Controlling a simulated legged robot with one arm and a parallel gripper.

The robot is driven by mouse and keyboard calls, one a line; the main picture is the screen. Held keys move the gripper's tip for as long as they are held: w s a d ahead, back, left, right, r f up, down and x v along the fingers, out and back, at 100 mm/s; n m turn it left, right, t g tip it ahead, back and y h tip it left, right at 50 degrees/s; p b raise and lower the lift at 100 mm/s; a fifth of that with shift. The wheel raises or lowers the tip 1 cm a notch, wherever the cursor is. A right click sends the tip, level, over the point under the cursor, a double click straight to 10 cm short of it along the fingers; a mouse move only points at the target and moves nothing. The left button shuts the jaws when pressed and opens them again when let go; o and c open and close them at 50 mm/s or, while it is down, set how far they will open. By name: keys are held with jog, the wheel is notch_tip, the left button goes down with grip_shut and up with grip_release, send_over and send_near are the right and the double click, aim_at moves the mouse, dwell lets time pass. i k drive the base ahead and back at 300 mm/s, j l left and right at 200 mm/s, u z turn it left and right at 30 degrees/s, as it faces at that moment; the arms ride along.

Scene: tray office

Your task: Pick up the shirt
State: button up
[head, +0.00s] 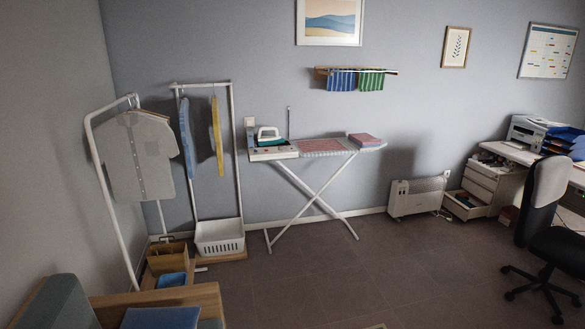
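A light grey shirt (140,158) hangs on the white clothes rail at the left, its button front facing me. Behind and to its right, a blue garment (186,138) and a yellow one (217,137) hang edge-on from a second rail; I cannot tell whether they are shirts. A folded pink item (364,140) lies on the right end of the ironing board (343,149); its kind is unclear. My gripper is not in view.
A white basket (220,238) and wooden boxes (167,259) stand below the rails. A wooden-framed seat (160,300) is in the left foreground. A heater (416,197) and an office chair (545,215) stand at the right. The middle floor is clear.

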aim_at(217, 127)
jog(key=i+l, duration=0.1)
jog(key=i, duration=1.8)
jog(key=i+l+u, duration=0.2)
jog(key=i, duration=0.25)
jog(key=i+u, duration=0.25)
jog(key=i, duration=0.25)
jog(key=i+l+u, duration=0.2)
jog(key=i+u, duration=0.1)
jog(key=u, duration=0.35)
jog(key=i+l+u, duration=0.1)
jog(key=u, duration=0.4)
jog(key=i+l+u, duration=0.3)
jog(key=u, duration=0.2)
jog(key=i+l+u, duration=0.25)
jog(key=l+u, duration=0.25)
jog(key=i+l+u, duration=0.15)
jog(key=l+u, duration=0.35)
jog(key=j+z, duration=0.15)
jog(key=z, duration=1.25)
